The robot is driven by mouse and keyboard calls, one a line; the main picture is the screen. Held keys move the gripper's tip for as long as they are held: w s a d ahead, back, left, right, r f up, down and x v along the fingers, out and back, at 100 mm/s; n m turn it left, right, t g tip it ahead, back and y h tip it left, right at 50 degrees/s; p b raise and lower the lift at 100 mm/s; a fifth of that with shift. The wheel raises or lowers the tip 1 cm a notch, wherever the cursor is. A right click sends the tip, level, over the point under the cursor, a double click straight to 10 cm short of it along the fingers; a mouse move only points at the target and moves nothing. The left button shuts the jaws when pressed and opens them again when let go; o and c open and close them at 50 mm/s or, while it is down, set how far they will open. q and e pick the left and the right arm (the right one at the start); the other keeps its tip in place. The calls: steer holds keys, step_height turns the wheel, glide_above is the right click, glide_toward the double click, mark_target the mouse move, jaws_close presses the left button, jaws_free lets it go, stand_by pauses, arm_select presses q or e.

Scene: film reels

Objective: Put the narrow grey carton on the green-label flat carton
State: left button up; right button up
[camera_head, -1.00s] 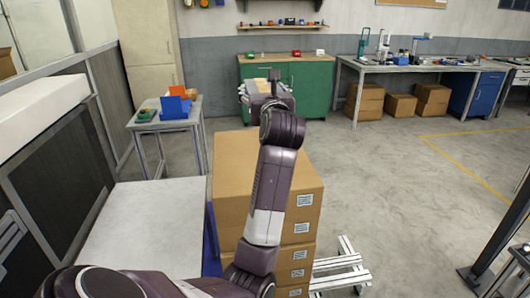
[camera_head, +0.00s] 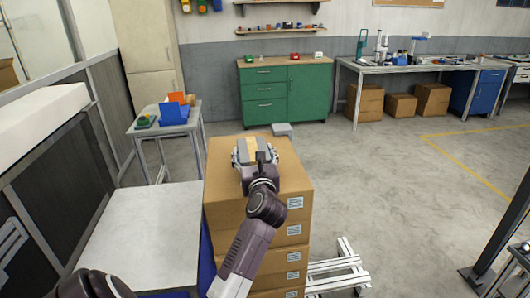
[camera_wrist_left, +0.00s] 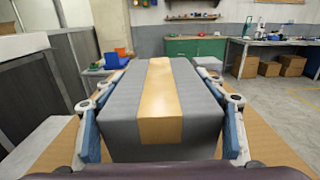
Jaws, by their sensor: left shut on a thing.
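The narrow grey carton (camera_head: 243,149), with a tan stripe along its top, is in my left gripper (camera_head: 257,156) over the top of a stack of brown cartons (camera_head: 222,180). In the left wrist view the grey carton (camera_wrist_left: 120,110) fills the space between the two fingers, which press its sides. Brown cardboard shows below it on both sides; whether it touches the stack I cannot tell. The stack's cartons carry small pale labels on their right faces. No label reads clearly as green, so I cannot pick out the green-label flat carton. My right gripper is not in view.
A light-topped table (camera_head: 145,235) stands left of the stack. A small side table (camera_head: 160,127) holds a blue bin (camera_head: 173,114). A white slatted pallet (camera_head: 340,270) lies at right. A grey block (camera_head: 283,130) shows behind the stack.

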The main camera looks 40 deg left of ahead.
arm_select(q)
steer(key=shift+w+a+f, duration=0.35)
steer(key=shift+w+a, duration=0.05)
steer(key=shift+a, duration=0.2)
steer(key=shift+s+d+f, duration=0.1)
steer(key=shift+d, duration=0.1)
steer(key=shift+s+d+f+b, duration=0.1)
steer(key=shift+s+f+b, duration=0.1)
steer(key=shift+s+b, duration=0.1)
steer(key=o, duration=1.5)
steer(key=shift+s, duration=0.1)
steer(key=shift+c, duration=0.2)
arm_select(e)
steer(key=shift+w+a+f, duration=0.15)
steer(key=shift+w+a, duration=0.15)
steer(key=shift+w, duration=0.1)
